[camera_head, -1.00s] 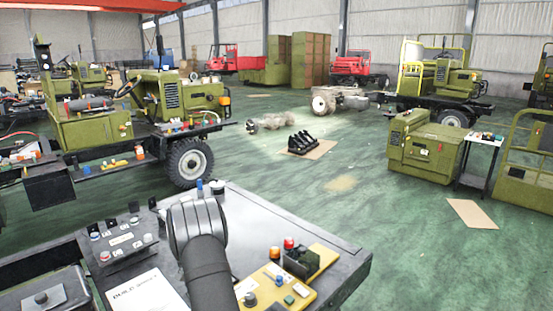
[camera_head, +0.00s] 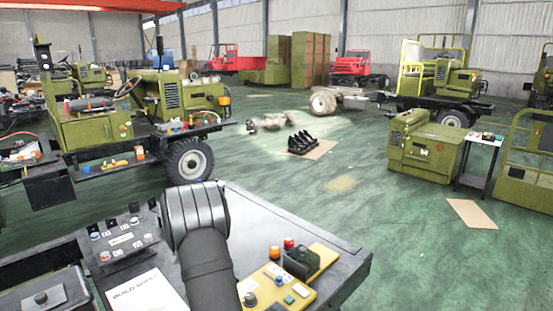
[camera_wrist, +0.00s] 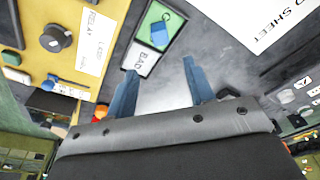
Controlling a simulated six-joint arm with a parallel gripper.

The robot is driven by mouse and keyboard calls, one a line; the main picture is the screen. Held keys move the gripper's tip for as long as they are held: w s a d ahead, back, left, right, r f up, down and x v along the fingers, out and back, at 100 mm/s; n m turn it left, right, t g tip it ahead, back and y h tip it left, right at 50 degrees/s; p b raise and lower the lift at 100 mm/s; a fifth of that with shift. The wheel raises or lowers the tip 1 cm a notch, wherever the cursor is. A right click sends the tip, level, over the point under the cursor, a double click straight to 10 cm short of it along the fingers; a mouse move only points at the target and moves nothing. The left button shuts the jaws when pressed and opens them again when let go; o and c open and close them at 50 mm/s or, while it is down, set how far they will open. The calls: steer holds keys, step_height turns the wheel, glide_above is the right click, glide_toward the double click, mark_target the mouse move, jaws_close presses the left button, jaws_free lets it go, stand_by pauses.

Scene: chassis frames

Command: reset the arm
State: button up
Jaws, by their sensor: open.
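My gripper (camera_wrist: 162,88) shows in the wrist view with its two blue fingers apart and nothing between them. The fingers are over a grey bench top (camera_wrist: 165,62). My own dark arm link rises at the front of the head view, but the gripper cannot be made out there.
A yellow board (camera_wrist: 65,22) with a black knob is at left, and a build sheet (camera_wrist: 268,22) at upper right.

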steer(key=f, duration=0.4)
steer(key=w+f, duration=0.1)
steer(key=f, duration=0.7)
steer(key=shift+w+f, duration=0.35)
steer(key=shift+w, duration=0.05)
steer(key=r, duration=0.5)
steer(key=shift+d, duration=0.3)
steer(key=s+d+r, duration=0.2)
steer(key=d+r, duration=0.5)
steer(key=d, duration=0.4)
steer(key=s+d+r+m+h, duration=0.1)
steer(key=s+d+r+m, duration=0.1)
steer(key=s+d+m, duration=0.75)
steer(key=shift+m+g, duration=0.3)
steer(key=shift+m, duration=0.05)
steer(key=a+f, duration=0.2)
steer(key=a, duration=0.2)
steer(key=a+f, duration=0.2)
steer(key=a, duration=0.2)
steer(key=a+f, duration=0.2)
steer(key=a, duration=0.2)
steer(key=shift+a+f, duration=0.25)
steer(key=shift+f, duration=0.1)
steer(key=shift+d+r, duration=0.1)
